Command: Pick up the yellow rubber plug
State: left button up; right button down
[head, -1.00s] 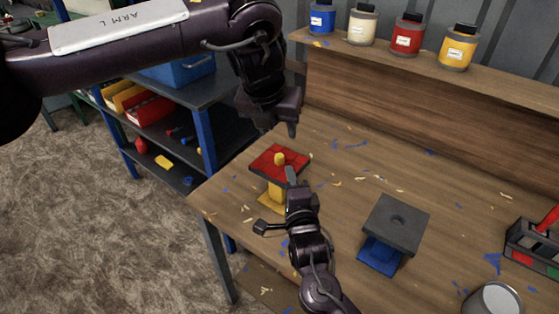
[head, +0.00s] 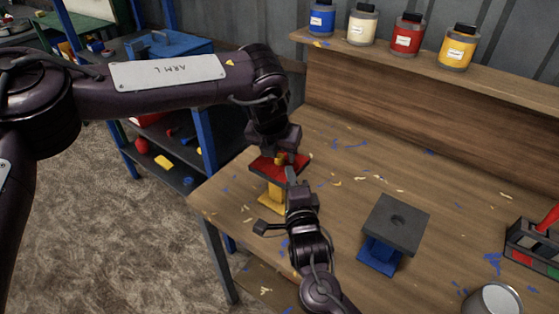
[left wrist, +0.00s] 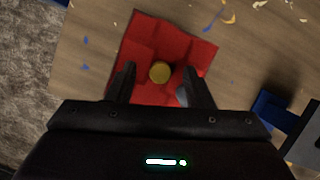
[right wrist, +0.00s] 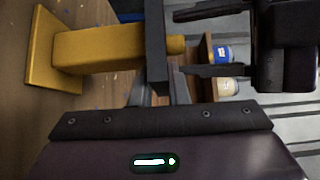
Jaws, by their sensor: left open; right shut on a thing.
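The yellow plug (left wrist: 160,72) stands up from the middle of a red-topped square plate (left wrist: 150,32) on a yellow stand (right wrist: 95,47). In the right wrist view the plug's tip (right wrist: 175,45) sticks out past the plate's dark edge. My left gripper (left wrist: 159,69) is open above the plate, with one finger on each side of the plug and gaps between. In the head view it partly hides the plug. My right gripper (right wrist: 159,86) is shut on the edge of the red-topped plate.
A second stand with a grey plate (head: 396,222) and blue base stands to the right on the workbench (head: 345,190). Several paint jars (head: 407,36) line the shelf behind. A tool caddy (head: 533,243) and a metal can (head: 492,300) are at the far right. Chips litter the bench.

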aim_at(279, 157)
pick_arm(q)
jog(key=shift+w+f, duration=0.15)
jog(key=shift+f, duration=0.15)
pick_arm(e)
jog(key=shift+f, duration=0.1)
pick_arm(q)
grip_shut()
notch_tip(279, 157, up, 10)
pick_arm(e)
jog(key=c, duration=1.3)
grip_release()
jog(key=shift+s, duration=0.1)
